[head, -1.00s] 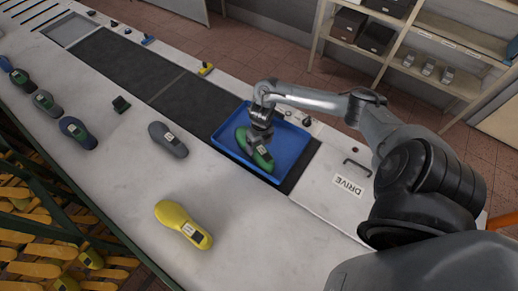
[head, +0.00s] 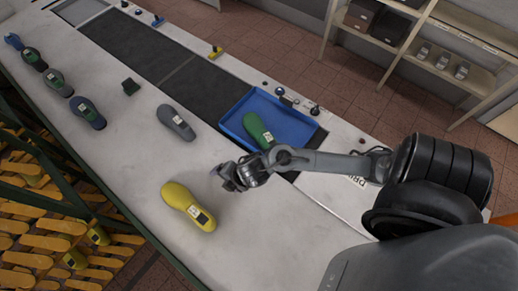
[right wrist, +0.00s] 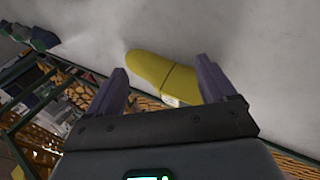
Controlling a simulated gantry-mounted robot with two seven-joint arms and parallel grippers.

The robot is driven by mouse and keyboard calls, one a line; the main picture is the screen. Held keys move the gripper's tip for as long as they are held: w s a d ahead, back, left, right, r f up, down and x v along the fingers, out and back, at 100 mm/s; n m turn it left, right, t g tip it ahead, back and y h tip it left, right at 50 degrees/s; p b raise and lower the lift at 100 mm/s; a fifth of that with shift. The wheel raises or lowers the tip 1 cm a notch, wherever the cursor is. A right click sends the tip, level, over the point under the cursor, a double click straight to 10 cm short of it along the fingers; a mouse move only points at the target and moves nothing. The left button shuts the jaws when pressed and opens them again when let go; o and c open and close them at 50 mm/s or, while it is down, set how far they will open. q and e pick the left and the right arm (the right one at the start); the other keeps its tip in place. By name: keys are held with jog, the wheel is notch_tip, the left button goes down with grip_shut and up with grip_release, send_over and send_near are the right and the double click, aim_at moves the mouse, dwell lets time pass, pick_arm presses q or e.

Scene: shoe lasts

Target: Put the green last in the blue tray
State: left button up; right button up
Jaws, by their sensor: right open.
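The green last (head: 257,129) lies in the blue tray (head: 296,137), near the tray's left side, with a pale label on it. The tray sits on the dark belt strip. My right gripper (head: 222,177) is open and empty, over the white table to the left of and nearer than the tray. In the right wrist view its two fingers (right wrist: 165,85) are apart, with the yellow last (right wrist: 155,72) beyond them on the table. The yellow last also shows in the head view (head: 187,205), left of and below the gripper. My left gripper is not in view.
A grey last (head: 176,122) lies left of the tray. Shelves (head: 455,60) stand behind. Racks of yellow lasts (head: 45,230) are below the front edge.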

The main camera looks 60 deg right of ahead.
jog(key=s+d+r+m+g+h, duration=0.1)
jog(key=s+r+m, duration=0.4)
jog(key=s+m, duration=0.7)
jog(key=m+g, duration=0.1)
jog(key=m, duration=0.2)
jog(key=shift+s+r+m+g, duration=0.15)
jog(key=shift+m+g, duration=0.25)
